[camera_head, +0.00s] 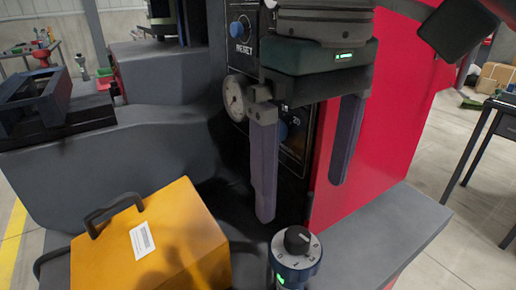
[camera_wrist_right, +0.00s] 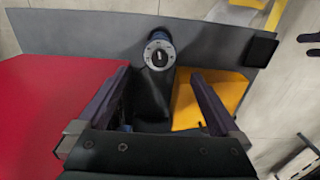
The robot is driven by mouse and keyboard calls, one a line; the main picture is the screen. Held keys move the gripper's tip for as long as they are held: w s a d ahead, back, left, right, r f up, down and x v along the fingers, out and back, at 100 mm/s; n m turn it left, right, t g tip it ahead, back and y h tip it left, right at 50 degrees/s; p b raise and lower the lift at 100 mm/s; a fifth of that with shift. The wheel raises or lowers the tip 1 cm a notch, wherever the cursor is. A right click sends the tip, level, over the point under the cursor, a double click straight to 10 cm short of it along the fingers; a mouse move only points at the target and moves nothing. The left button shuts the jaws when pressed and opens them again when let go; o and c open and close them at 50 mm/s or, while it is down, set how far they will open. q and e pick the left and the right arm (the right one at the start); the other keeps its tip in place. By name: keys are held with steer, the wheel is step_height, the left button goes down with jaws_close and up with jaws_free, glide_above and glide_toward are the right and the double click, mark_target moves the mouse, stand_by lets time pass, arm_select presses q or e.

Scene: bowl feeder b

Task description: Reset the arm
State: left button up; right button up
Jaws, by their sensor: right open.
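My right gripper (camera_head: 301,200) hangs in front of the machine with its two long fingers pointing down, wide apart. Nothing shows between them. It also shows in the right wrist view (camera_wrist_right: 160,74), open. A round dial knob (camera_head: 297,243) with a black grip and blue body stands on the grey ledge, below the fingertips and apart from them. In the right wrist view the dial (camera_wrist_right: 159,54) lies beyond the fingertips, between them. A blue button (camera_head: 238,28) with a lettered label sits on the dark panel behind the gripper. My left gripper is not in view.
A yellow box (camera_head: 150,245) with a black handle stands left of the dial. A red machine side (camera_head: 385,120) rises close at the right. A dark table (camera_head: 490,125) stands farther right, with open floor between.

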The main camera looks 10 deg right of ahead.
steer(key=shift+a, duration=0.1)
steer(key=s+a+f+t+y+p, duration=0.2)
steer(key=s+a+y+p, duration=0.25)
steer(key=s+p, duration=0.2)
steer(key=s+d+r+m+t+h+p, duration=0.2)
steer(key=s+d+h+p, duration=0.25)
steer(key=s+d, duration=0.7)
step_height(320, 180, up, 36)
steer(key=w+d+p, duration=0.1)
steer(key=p, duration=3.6)
steer(key=shift+w+d, duration=0.15)
steer(key=shift+w, duration=0.2)
